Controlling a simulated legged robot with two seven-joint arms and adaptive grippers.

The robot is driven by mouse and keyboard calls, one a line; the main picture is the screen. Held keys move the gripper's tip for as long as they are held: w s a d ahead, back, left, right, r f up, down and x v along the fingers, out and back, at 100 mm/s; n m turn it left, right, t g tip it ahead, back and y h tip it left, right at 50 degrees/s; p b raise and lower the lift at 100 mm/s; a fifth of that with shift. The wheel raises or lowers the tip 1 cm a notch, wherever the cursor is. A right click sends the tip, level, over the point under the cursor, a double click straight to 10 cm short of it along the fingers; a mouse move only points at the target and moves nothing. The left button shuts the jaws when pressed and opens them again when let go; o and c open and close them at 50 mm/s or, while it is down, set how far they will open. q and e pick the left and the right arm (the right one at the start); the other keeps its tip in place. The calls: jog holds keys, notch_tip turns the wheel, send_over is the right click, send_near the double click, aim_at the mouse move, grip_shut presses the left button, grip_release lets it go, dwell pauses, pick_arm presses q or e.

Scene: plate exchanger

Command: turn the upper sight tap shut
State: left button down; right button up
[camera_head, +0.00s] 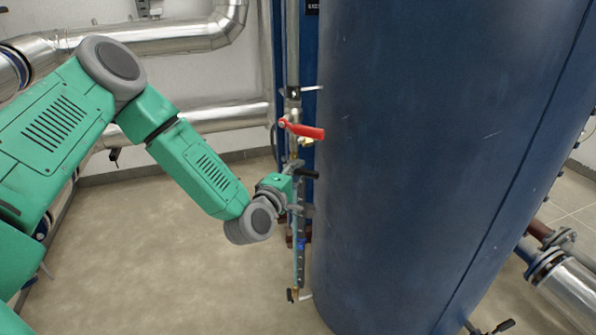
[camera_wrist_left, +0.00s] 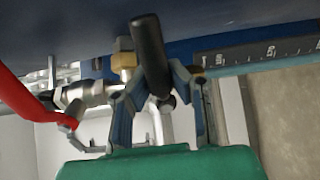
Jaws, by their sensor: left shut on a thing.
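The upper sight tap has a black lever handle (camera_head: 307,173) at the top of the sight gauge (camera_head: 300,252), beside the blue tank. In the left wrist view the black handle (camera_wrist_left: 149,50) stands nearly upright in the picture, slightly tilted, with a brass fitting (camera_wrist_left: 123,59) beside it. My left gripper (camera_head: 293,170) is at this tap. In the left wrist view its fingers (camera_wrist_left: 160,85) are on both sides of the handle's lower part, shut on it. The exact contact is partly hidden by the handle. My right gripper is in neither view.
A red lever (camera_head: 302,130) sits just above the tap; it shows at the left of the left wrist view (camera_wrist_left: 22,98). The large blue tank (camera_head: 430,150) stands close on the right. Silver pipes (camera_head: 165,38) run along the wall. The floor (camera_head: 160,255) at lower left is clear.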

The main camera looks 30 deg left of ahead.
pick_arm(q)
jog(key=shift+s+f, duration=0.25)
jog(key=shift+f, duration=0.2)
jog(key=c, duration=1.6)
grip_release()
jog(key=shift+o, duration=0.9)
jog(key=shift+r, duration=0.2)
jog(key=s, duration=1.2)
jog(key=shift+d, duration=0.4)
